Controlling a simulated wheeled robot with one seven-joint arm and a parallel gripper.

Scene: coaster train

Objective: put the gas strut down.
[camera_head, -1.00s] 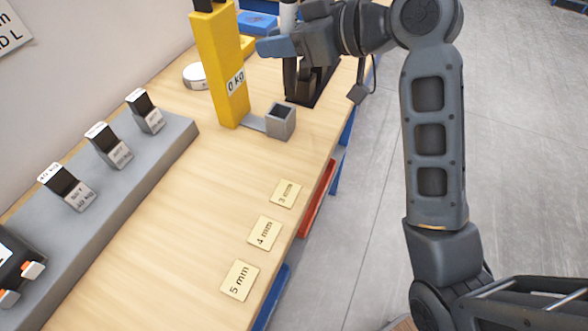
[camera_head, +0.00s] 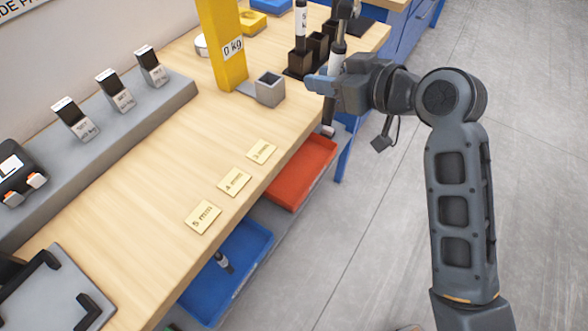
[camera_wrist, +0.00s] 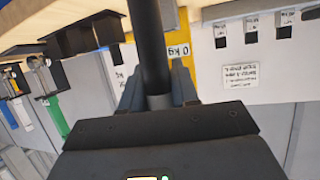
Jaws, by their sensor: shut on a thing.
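My gripper (camera_head: 322,86) is shut on a gas strut (camera_head: 341,42), which stands roughly upright in it. The strut's upper part shows above the jaws, and a grey end shows below them by the bench's right edge. In the wrist view the strut is a dark cylinder (camera_wrist: 150,45) between the two fingers (camera_wrist: 155,92). Another strut (camera_head: 300,22) with a white label stands in a black rack of square tubes (camera_head: 299,64) behind my gripper. Part of the rack is hidden by the arm.
On the bench (camera_head: 130,215) are a yellow 0 kg post (camera_head: 222,50) with a grey cup (camera_head: 270,90), and cards marked 5 mm (camera_head: 203,217), 4 mm (camera_head: 234,182) and 3 mm (camera_head: 262,151). Below are a red tray (camera_head: 302,168) and a blue tray (camera_head: 248,250). Floor at right is clear.

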